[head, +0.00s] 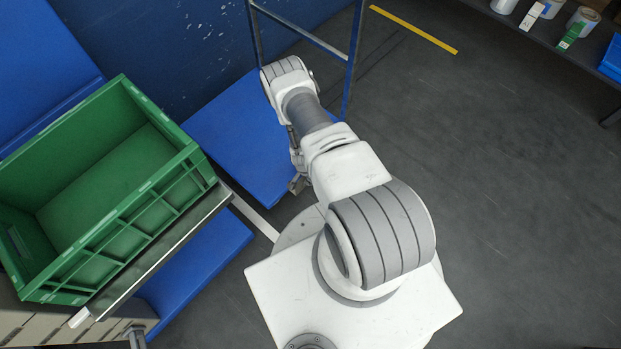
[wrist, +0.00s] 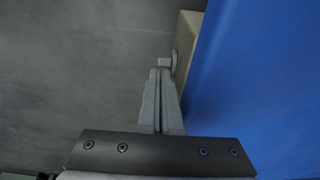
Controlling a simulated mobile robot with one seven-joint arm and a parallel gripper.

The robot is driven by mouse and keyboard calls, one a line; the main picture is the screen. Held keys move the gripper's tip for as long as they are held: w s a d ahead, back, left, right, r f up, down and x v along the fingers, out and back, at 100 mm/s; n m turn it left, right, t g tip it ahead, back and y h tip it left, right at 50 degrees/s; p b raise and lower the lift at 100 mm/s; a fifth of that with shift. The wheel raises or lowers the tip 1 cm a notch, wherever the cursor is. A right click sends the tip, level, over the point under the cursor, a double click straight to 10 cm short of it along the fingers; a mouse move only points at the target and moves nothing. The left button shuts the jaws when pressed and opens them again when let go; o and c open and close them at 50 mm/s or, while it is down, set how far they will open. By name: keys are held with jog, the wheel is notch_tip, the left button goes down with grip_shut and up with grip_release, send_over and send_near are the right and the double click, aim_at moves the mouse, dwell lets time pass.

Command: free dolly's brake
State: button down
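The dolly is a blue deck (head: 245,145) with an upright metal frame (head: 347,75), standing by the blue wall. Its blue side fills the right of the wrist view (wrist: 265,80). My gripper (wrist: 160,75) has its two fingers together, alongside the deck's edge. At the fingertips is a small light-grey tab (wrist: 165,62), which may be the brake pedal. It adjoins a beige block (wrist: 186,42) beside the deck. I cannot tell whether the fingertips touch the tab. In the head view my arm largely hides the gripper, and the brake cannot be made out.
A green crate (head: 190,165) stands at the left on a metal-edged surface (head: 165,250). More blue surface (head: 195,260) lies below it. A shelf with rolls (head: 580,22) is at the top right. The grey floor (head: 500,190) to the right is clear, with a yellow line (head: 415,30).

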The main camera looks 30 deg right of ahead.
jog(key=shift+s+a+f, duration=0.25)
jog(key=shift+s+a, duration=0.4)
jog(key=shift+a, duration=0.25)
jog(key=shift+w+d+r+p, duration=0.2)
jog(key=shift+d+r, duration=0.05)
jog(key=shift+r, duration=0.3)
jog(key=shift+w+d+r+p, duration=0.2)
jog(key=shift+d+r, duration=0.05)
jog(key=shift+r, duration=0.25)
jog(key=a+r+p, duration=0.1)
jog(key=r, duration=0.1)
jog(key=s+a+r+p, duration=0.1)
jog(key=a+r, duration=0.1)
jog(key=r, duration=0.1)
jog(key=a+r+p, duration=0.2)
jog(key=r, duration=0.1)
jog(key=shift+s, duration=0.4)
